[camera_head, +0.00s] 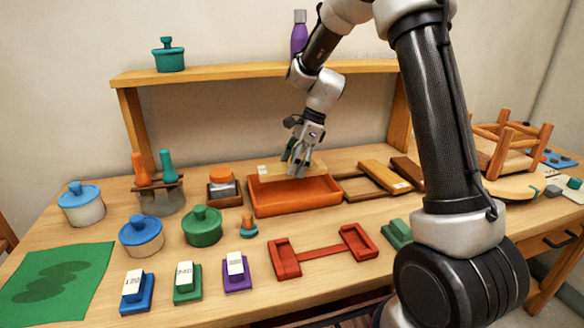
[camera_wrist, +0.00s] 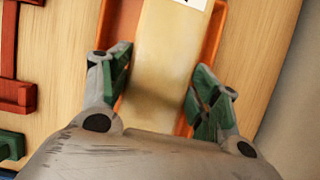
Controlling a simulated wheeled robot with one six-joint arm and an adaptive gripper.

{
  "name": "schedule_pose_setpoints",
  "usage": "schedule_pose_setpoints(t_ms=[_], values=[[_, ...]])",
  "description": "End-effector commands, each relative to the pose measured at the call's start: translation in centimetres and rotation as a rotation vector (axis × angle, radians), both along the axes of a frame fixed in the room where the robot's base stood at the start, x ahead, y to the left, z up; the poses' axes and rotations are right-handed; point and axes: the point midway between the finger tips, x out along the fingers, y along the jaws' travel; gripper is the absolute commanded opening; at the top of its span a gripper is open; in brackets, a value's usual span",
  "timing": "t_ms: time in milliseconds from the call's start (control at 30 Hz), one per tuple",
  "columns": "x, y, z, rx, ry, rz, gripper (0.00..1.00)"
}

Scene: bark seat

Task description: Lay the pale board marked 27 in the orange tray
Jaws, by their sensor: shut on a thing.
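The pale board (camera_wrist: 165,60) shows between my fingers in the wrist view, with part of a white label at its far end. The number on it cannot be read. In the head view the board (camera_head: 279,174) sits at the back of the orange tray (camera_head: 298,198), its label at the left. My gripper (camera_head: 299,165) is over the right part of the board. In the wrist view my gripper (camera_wrist: 161,65) is shut on the board, green pads at both sides. The orange tray (camera_wrist: 124,22) shows on both sides beneath the board. I cannot tell whether the board touches its floor.
A shelf (camera_head: 250,72) spans behind the tray. Brown boards (camera_head: 383,175) lie close on the right. An orange-lidded container (camera_head: 222,184) stands close on the left. A green pot (camera_head: 202,226) and a red rack (camera_head: 322,251) stand in front.

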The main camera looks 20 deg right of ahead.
Motion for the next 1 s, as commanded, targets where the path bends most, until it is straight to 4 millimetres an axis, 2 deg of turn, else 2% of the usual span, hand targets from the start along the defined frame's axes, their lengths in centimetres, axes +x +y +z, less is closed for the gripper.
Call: schedule_pose_setpoints(t_ms=[167,700,1000], values=[[-0.2,0.0,-0.5,0.000,0.001,0.038,0.33],[-0.3,0.1,-5.5,0.001,0.003,0.036,0.33],[-0.3,0.1,-6.4,0.000,0.001,0.037,0.33]])
